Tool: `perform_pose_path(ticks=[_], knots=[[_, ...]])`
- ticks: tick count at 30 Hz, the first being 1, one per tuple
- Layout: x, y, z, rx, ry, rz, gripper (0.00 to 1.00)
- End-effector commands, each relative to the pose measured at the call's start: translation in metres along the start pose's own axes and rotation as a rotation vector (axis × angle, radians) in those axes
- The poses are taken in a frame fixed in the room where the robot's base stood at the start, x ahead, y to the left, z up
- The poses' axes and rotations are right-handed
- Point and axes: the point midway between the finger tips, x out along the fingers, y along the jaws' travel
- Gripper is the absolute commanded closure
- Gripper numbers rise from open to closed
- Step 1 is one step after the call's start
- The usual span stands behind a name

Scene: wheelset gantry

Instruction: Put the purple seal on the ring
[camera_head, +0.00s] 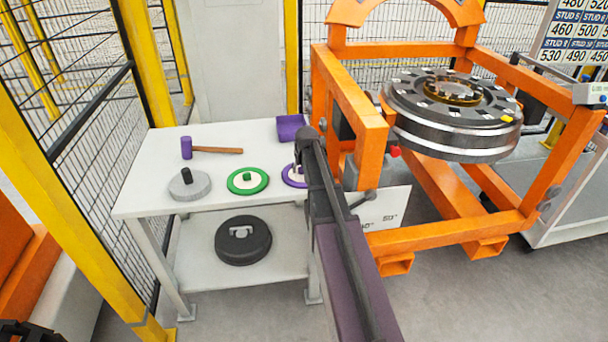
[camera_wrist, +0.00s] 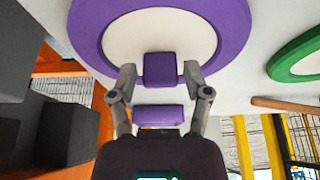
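The purple seal (camera_head: 288,180) lies on the white table, partly hidden behind my arm in the head view. In the wrist view the purple seal (camera_wrist: 235,30) is a purple annulus with a white centre and a purple knob (camera_wrist: 160,69). My gripper (camera_wrist: 159,72) is open, its fingertips on either side of the knob with small gaps showing. It comes down over the seal in the head view (camera_head: 303,165). A large round steel part with a brass-coloured ring (camera_head: 450,91) at its centre sits in the orange frame at right.
The table (camera_head: 215,212) also holds a green seal (camera_head: 233,187), a grey disc (camera_head: 186,193), a purple-headed hammer (camera_head: 217,150) and a purple tray (camera_head: 289,121). A black disc (camera_head: 243,252) lies on the lower shelf. The orange frame (camera_head: 352,100) stands close to the table's right.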

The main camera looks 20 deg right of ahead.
Motion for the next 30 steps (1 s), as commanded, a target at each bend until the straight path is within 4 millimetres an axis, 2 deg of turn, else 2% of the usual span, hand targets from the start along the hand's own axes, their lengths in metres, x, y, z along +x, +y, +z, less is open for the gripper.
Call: perform_pose_path(ticks=[1, 4, 5, 20, 30], knots=[[0.000, 0.000, 0.000, 0.000, 0.000, 0.000, 0.68], [0.000, 0.000, 0.000, 0.000, 0.000, 0.000, 0.97], [0.000, 0.000, 0.000, 0.000, 0.000, 0.000, 1.00], [-0.003, 0.000, -0.002, 0.000, 0.000, 0.000, 1.00], [-0.024, 0.001, -0.010, 0.001, 0.000, 0.000, 1.00]])
